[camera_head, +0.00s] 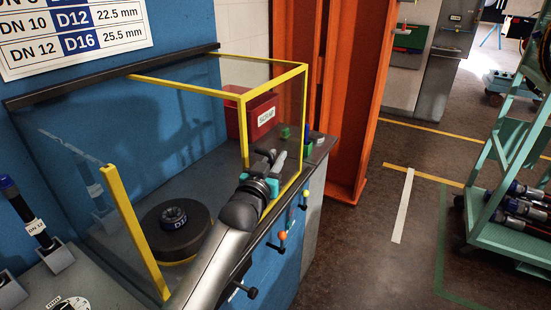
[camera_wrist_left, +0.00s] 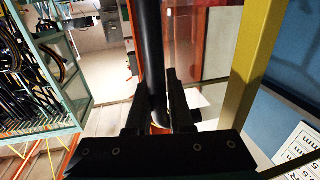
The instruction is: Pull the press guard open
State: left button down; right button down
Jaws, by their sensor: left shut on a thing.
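The press guard (camera_head: 243,130) is a clear-paned box with a yellow frame beside the blue press wall. Its yellow frame also shows in the left wrist view (camera_wrist_left: 252,70). My left gripper (camera_head: 277,162) is at the guard's front right, close to its yellow upright. In the left wrist view, the fingers of my left gripper (camera_wrist_left: 158,112) are closed on a dark round bar, the guard handle (camera_wrist_left: 151,45). My gripper hides the handle in the head view. My right gripper is not in view.
A red box (camera_head: 262,115) and small green blocks are behind the guard's right end. An orange column (camera_head: 345,100) stands behind. A teal hose cart (camera_head: 510,220) is at the right, with open floor between.

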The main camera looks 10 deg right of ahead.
pick_arm(q)
jog(key=shift+f, duration=0.1)
jog(key=c, duration=1.1)
grip_release()
jog(key=shift+s, duration=0.1)
jog(key=p+v, duration=0.2)
jog(key=v, duration=1.3)
jog(key=shift+s, duration=0.1)
